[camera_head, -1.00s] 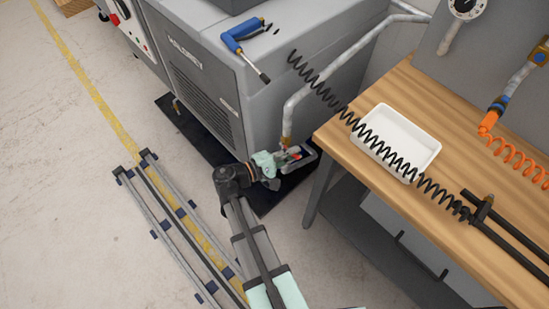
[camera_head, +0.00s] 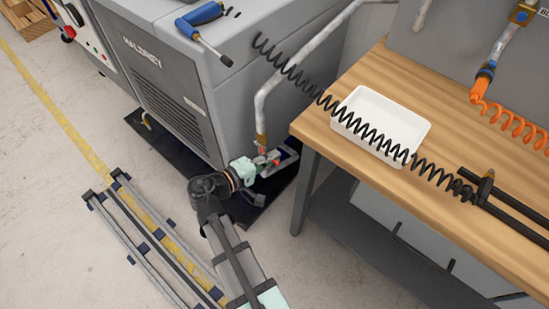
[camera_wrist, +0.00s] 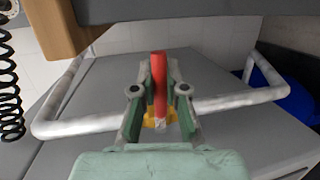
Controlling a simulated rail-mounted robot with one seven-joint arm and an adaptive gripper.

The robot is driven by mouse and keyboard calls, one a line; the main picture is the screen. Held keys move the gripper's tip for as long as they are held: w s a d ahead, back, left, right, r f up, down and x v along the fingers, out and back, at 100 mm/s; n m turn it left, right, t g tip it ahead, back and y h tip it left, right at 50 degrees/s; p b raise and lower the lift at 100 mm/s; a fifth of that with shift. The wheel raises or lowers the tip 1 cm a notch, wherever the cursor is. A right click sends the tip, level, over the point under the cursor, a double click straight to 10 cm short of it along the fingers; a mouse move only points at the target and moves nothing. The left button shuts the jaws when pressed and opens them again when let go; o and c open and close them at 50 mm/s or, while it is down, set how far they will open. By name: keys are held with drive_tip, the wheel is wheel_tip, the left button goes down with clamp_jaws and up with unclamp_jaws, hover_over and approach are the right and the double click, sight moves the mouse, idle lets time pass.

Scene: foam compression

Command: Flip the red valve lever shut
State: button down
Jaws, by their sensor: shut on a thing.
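The red valve lever (camera_wrist: 159,85) shows in the wrist view between the two green fingers of my gripper (camera_wrist: 159,92), which is shut on it. The lever points away from my palm, with yellow brass and a bit of pale pipe behind it. In the head view, my gripper (camera_head: 266,162) is at the lower end of the grey pipe, beside the machine's corner. Only small bits of the red lever (camera_head: 274,161) show there, and the fingers hide the rest. The brass valve fitting (camera_head: 261,141) is just above the gripper.
A grey machine (camera_head: 190,80) stands behind the gripper, with a blue-handled tool (camera_head: 203,16) on top. A wooden bench (camera_head: 340,150) is close on the right, holding a white tray (camera_head: 398,125). A black coiled hose (camera_head: 310,88) hangs across.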

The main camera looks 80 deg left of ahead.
drive_tip(key=c, duration=1.2)
unclamp_jaws()
drive_tip(key=shift+v, duration=3.75)
